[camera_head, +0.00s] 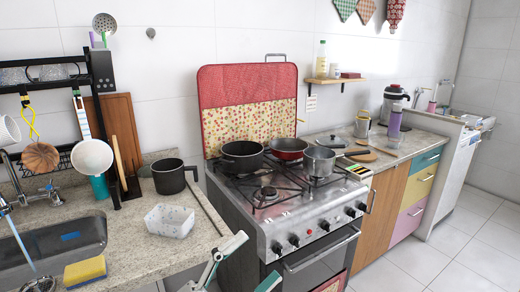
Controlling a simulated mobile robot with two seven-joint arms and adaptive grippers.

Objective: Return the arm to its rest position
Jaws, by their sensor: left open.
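My left gripper (255,258) is at the bottom middle of the head view, in front of the counter edge and the stove. Its two pale fingers with green pads are spread apart, and nothing shows between them. Most of the arm behind it is cut off by the bottom edge of the picture. My right gripper does not show.
The stone counter (207,248) edge lies close to my left gripper, with a clear plastic container (170,220) and a dark pot (170,178) on it. The stove (290,225) carries several pans. A yellow sponge (85,271) lies by the sink (60,240). Floor at right is clear.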

